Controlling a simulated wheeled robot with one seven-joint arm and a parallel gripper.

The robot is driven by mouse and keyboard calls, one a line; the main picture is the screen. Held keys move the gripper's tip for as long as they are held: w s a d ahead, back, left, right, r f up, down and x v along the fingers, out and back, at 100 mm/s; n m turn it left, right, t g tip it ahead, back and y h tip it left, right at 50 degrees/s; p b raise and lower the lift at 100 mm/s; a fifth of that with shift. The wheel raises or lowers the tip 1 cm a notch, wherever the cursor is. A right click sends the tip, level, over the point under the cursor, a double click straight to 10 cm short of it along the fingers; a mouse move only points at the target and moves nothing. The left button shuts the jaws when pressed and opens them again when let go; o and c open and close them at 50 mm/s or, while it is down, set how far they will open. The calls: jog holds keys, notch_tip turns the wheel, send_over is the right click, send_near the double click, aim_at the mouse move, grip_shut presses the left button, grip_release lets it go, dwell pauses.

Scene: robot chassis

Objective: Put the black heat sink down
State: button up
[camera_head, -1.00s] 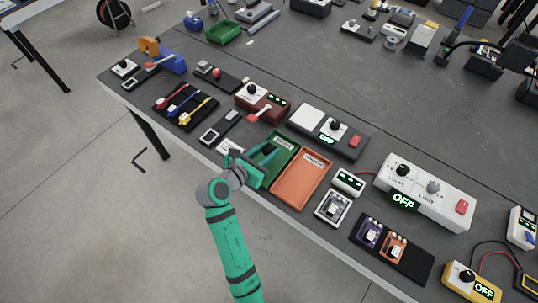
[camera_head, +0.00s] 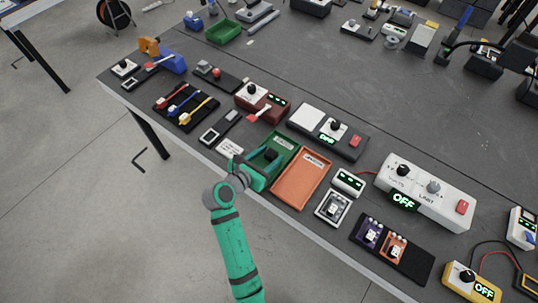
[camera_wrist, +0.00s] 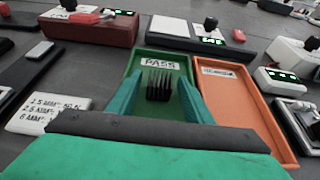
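The black heat sink (camera_wrist: 158,86) stands with its fins up in the green tray labelled PASS (camera_wrist: 140,72). It shows as a small dark block (camera_head: 270,155) in the head view. My gripper (camera_wrist: 160,78) is open, with one finger on each side of the heat sink and a visible gap at both sides. In the head view, my gripper (camera_head: 267,161) is low over the near part of the green tray (camera_head: 287,138). The heat sink's underside is hidden, so its contact with the tray floor cannot be seen directly.
An orange tray (camera_head: 301,188) adjoins the green tray on the right. A white label card (camera_head: 229,148) lies to the left. A dark device with a knob and red button (camera_head: 328,132) stands behind the trays. The table's front edge runs close by.

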jog(key=shift+s+a+r, duration=0.1)
jog(key=shift+r, duration=0.1)
jog(key=v, duration=1.1)
jog(key=shift+s+a+r, duration=0.15)
jog(key=shift+s+r, duration=0.05)
jog(key=shift+s, duration=0.1)
